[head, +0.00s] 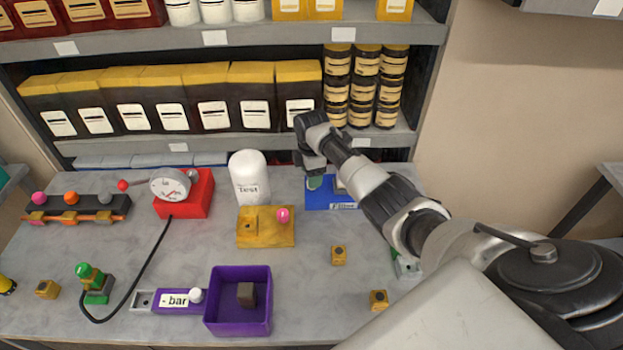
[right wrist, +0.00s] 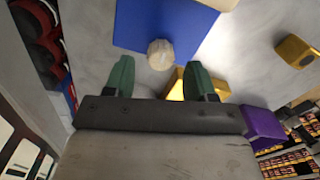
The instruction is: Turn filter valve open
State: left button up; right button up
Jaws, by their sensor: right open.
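The blue block (head: 325,200) at the back right of the bench, with a small label on its front, is partly hidden by my right arm in the head view. In the right wrist view, the blue block (right wrist: 145,28) carries a pale round knob (right wrist: 160,54). My right gripper (right wrist: 156,63) is open, with its two green fingers apart. The knob shows between and just beyond the fingertips; I cannot tell whether they touch it. In the head view, the right gripper (head: 315,180) is over the blue block. My left gripper is not in view.
A yellow block (head: 265,235) with a pink knob and a white "Test" cylinder (head: 248,178) stand left of the blue block. A red block (head: 195,195) with a gauge and a purple box (head: 237,328) are further left. Loaded shelves (head: 230,145) rise behind.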

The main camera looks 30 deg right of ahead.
notch_tip(320, 180, up, 8)
jog(key=shift+b, duration=0.45)
jog(key=shift+s+f, duration=0.1)
jog(key=shift+f, duration=0.05)
